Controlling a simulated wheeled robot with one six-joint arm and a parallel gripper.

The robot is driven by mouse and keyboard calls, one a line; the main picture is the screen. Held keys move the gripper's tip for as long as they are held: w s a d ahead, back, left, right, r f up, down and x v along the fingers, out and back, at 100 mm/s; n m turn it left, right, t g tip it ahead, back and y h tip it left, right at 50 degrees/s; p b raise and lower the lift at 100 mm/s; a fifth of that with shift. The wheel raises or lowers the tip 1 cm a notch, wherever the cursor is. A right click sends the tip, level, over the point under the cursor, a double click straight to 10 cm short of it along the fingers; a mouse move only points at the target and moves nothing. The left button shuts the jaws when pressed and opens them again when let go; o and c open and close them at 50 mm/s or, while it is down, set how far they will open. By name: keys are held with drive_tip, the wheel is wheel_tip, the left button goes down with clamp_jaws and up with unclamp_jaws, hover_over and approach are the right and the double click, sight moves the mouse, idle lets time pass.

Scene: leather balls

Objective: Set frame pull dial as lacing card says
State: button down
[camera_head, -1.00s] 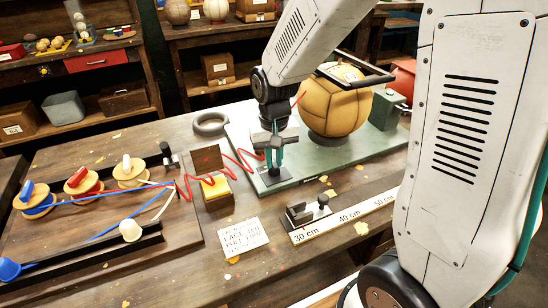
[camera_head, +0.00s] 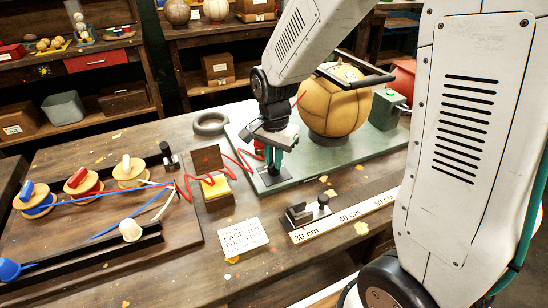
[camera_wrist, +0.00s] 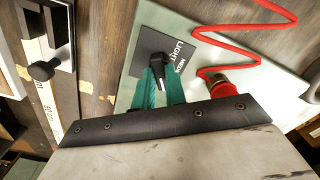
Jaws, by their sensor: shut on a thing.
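The frame pull dial has a dark plate (camera_wrist: 165,50) lettered "LIGHT" and a partly hidden word starting "MEDI", with a black knob (camera_wrist: 155,62). It sits at the near-left end of the green base (camera_head: 330,160). My gripper (camera_head: 272,162) is over the dial; its teal fingers (camera_wrist: 160,88) are shut on the knob in the wrist view. The rest of the dial plate is hidden, and I cannot tell the exact setting. The white lacing card (camera_head: 242,236) lies on the bench; its small text is hard to read, with a line like "PULL FIRM".
A tan leather ball (camera_head: 335,105) stands on the base behind my gripper. A red cord (camera_head: 240,158) runs from the spool board (camera_head: 170,240) to a red piece (camera_wrist: 222,82) beside the dial. A centimetre scale (camera_head: 345,216) with a slider lies in front.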

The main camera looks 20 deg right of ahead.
drive_tip(key=shift+m, duration=0.5)
drive_tip(key=c, duration=1.4)
unclamp_jaws()
drive_tip(key=shift+c, duration=0.2)
wheel_tip(320, 180, up, 8)
drive_tip(key=shift+f, duration=0.1)
